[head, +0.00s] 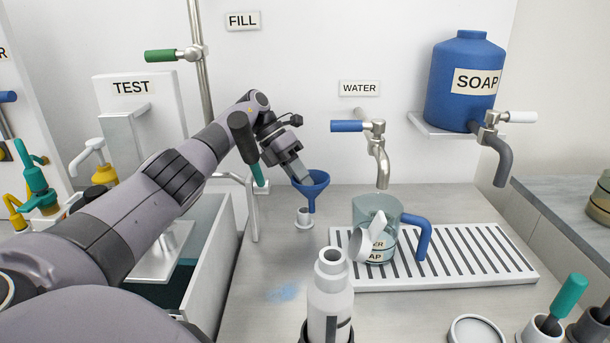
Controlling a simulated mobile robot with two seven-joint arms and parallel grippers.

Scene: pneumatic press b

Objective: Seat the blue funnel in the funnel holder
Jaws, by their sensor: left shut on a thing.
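The blue funnel (317,182) is upright, with its wide mouth up, at the back of the worktop. My left gripper (302,178) reaches in from the left and is shut on the funnel's rim at its left side. A small white cup-shaped fitting on a round base (304,220), which looks like the funnel holder, stands just below the funnel. The funnel's narrow spout shows at the right of this fitting's top. I cannot tell whether the spout is above, behind or partly in it. My right gripper is not in view.
A white bottle (330,300) stands at the front centre. A clear jug with a blue handle (424,236) stands on the slotted drain tray (480,262), under the water tap (380,160). An open-topped basin (212,270) lies left.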

